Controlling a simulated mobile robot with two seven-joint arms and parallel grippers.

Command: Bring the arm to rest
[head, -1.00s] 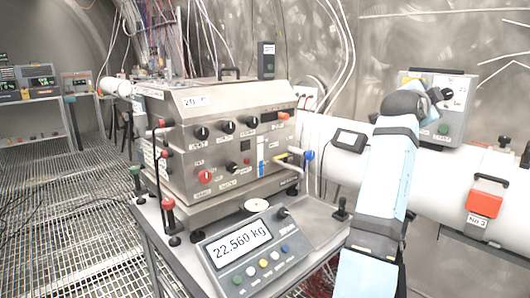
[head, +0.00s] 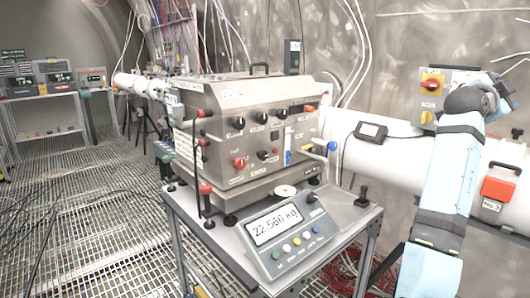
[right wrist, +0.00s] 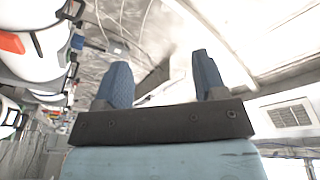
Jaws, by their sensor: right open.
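My right arm (head: 448,180), light blue with dark bands, rises from the lower right in the head view. It bends at a dark joint in front of the white pipe and wall. My right gripper (right wrist: 162,82) shows in the right wrist view. Its two blue textured fingers stand wide apart with nothing between them. Its jaws cannot be made out in the head view. My left arm and gripper are not in view.
A steel instrument box (head: 255,135) stands on a cart (head: 350,215) with a scale display (head: 285,235) reading 22.560 kg. The white pipe (head: 400,155) runs behind my right arm. A switch box (head: 432,92) is beside the arm's bend. Grating floor (head: 90,200) lies open at left.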

